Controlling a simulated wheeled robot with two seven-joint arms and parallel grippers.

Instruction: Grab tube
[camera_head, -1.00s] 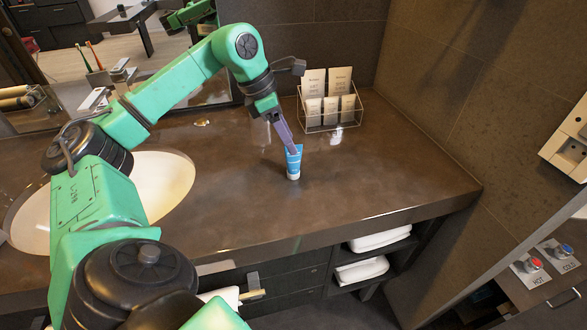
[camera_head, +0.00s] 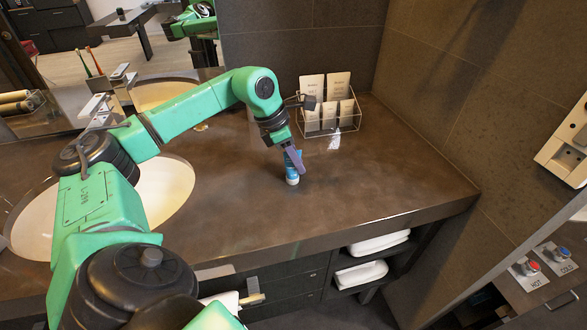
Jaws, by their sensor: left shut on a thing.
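A small blue tube (camera_head: 292,177) with a white cap stands upright, cap down, on the dark vanity counter (camera_head: 370,190). My left gripper (camera_head: 294,160) comes down over it from above. Its purple-grey fingers are shut on the upper part of the tube and hide part of it. The tube's base appears to be at the counter surface. My right gripper is not in view.
A white basin (camera_head: 150,195) lies to the left under my arm. The counter right of the tube is clear. Folded towels (camera_head: 362,272) lie on shelves below.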

